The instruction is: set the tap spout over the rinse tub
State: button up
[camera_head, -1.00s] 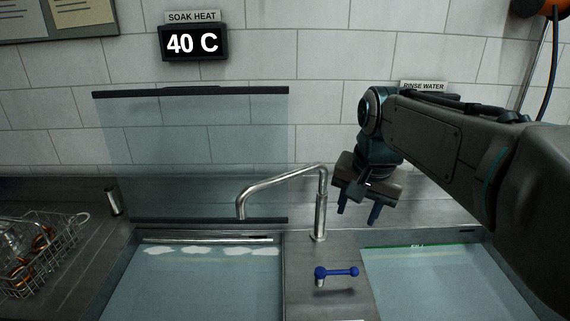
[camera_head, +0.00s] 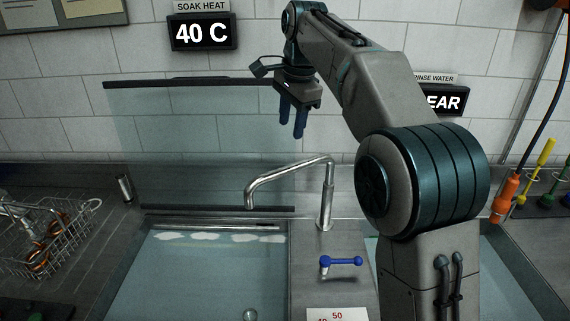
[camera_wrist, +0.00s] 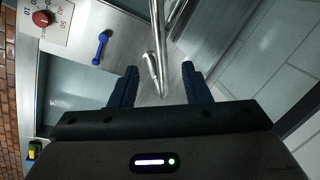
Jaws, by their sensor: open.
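The chrome tap stands on the divider between two tubs. Its spout (camera_head: 285,172) points left, and its outlet end hangs over the left tub (camera_head: 200,270). The right tub (camera_head: 505,275), below the rinse water sign, is mostly hidden behind my arm. My gripper (camera_head: 292,125) is open and empty, fingers pointing down, above the spout and left of the tap post (camera_head: 327,200). In the wrist view, the spout (camera_wrist: 157,50) shows between the open fingers of my gripper (camera_wrist: 159,85). I see no contact with it.
A blue lever (camera_head: 341,262) sits on the divider in front of the tap. A clear screen (camera_head: 190,145) stands behind the left tub. A wire basket (camera_head: 45,240) is at left. Bottle brushes (camera_head: 535,175) stand at right. A red dial (camera_wrist: 43,18) shows in the wrist view.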

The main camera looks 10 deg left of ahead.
aim_at(286, 168)
jog(key=f, duration=0.4)
jog(key=w+a+f, duration=0.1)
jog(key=f, duration=0.3)
jog(key=w+f, duration=0.1)
jog(key=f, duration=0.4)
jog(key=shift+a, duration=0.25)
grip_shut()
